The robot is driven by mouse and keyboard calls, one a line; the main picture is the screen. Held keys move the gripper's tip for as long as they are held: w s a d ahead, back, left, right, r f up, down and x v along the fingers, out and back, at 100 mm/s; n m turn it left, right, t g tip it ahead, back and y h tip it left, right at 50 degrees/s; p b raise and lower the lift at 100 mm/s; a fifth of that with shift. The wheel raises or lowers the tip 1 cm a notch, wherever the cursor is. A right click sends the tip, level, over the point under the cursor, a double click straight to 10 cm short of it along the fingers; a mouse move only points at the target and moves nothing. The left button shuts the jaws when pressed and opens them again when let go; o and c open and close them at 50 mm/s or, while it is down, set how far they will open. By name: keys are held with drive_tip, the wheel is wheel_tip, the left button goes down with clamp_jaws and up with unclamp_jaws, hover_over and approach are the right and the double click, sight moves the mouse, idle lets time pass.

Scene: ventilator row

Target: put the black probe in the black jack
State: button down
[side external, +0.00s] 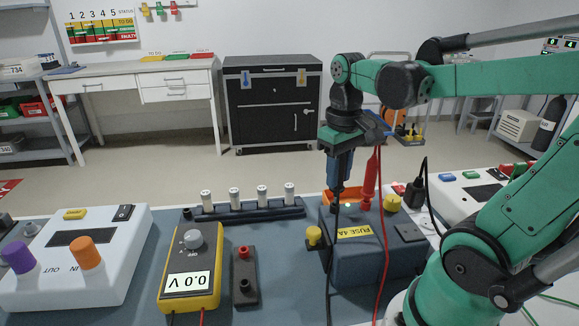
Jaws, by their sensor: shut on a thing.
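My gripper (340,182) points down over the dark blue box at the right of the bench. It is shut on the black probe (336,206), which is mostly hidden between the fingers; a black lead hangs down from there. The black jack (244,286) is the near socket on a small dark block, with a red jack (243,252) behind it. It lies to the left of and nearer than my gripper, and nothing is in it. The red probe (369,182) stands upright at the blue box, just right of my gripper, with a red lead.
The blue box (365,258) has a yellow FUSE 4A label and yellow knobs. A rail (250,212) with several white cylinders stands behind. A white box (80,280) sits far left.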

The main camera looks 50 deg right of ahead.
drive_tip(key=shift+f, duration=0.9)
idle(0.3)
drive_tip(key=c, duration=0.6)
unclamp_jaws()
drive_tip(key=shift+o, duration=0.2)
